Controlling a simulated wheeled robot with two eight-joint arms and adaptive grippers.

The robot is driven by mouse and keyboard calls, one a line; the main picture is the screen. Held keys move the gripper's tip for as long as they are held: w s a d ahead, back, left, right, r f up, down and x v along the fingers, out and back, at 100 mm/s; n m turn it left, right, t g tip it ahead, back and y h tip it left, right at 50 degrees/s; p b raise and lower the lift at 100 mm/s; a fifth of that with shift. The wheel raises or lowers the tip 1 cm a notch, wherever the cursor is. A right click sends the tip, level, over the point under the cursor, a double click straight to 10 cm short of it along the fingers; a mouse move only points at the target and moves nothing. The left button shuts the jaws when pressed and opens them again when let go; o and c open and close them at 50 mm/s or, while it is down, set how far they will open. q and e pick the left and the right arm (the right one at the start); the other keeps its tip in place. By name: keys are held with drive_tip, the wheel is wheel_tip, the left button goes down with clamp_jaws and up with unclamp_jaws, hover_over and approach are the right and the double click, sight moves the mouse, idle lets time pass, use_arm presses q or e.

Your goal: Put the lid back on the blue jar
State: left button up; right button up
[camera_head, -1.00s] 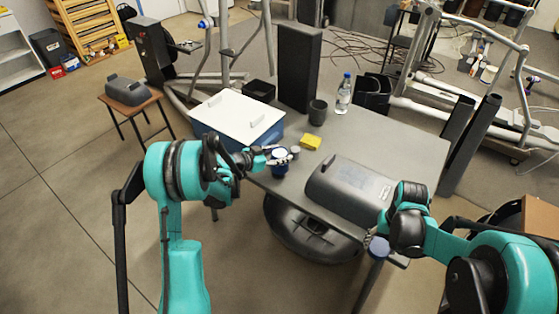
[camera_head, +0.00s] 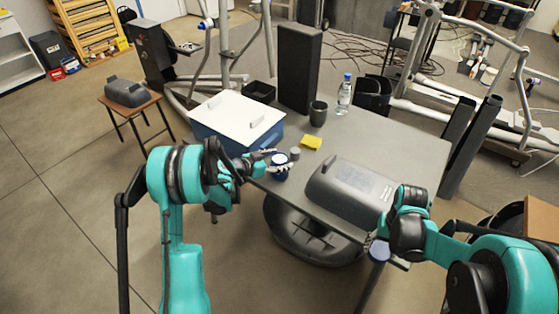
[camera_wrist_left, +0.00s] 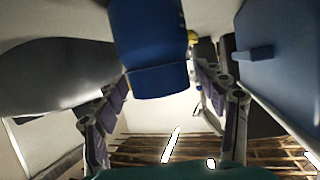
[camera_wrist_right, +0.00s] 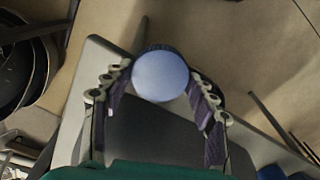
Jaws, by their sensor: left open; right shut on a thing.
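The blue jar (camera_head: 280,173) stands upright on the grey table's near left edge, its pale top showing no lid. My left gripper (camera_head: 271,161) is open at the jar. In the left wrist view, the jar (camera_wrist_left: 157,50) is between the open fingers, with no clear contact visible. My right gripper (camera_head: 376,243) is shut on the round blue lid (camera_head: 378,248), off the table's near right edge. In the right wrist view, the lid (camera_wrist_right: 160,76) shows its flat, light blue face between the fingertips.
A grey case (camera_head: 345,190) lies on the table between the jar and my right gripper. Beside the jar are a small grey cylinder (camera_head: 295,154), a yellow sponge (camera_head: 311,142) and a blue bin with a white top (camera_head: 235,120). A dark cup (camera_head: 318,113) and bottle (camera_head: 344,94) stand behind.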

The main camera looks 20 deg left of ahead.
wheel_tip(320, 180, up, 3)
drive_tip(key=p, duration=0.3)
drive_tip(key=shift+r, duration=0.2)
use_arm(q)
drive_tip(key=v, duration=1.2)
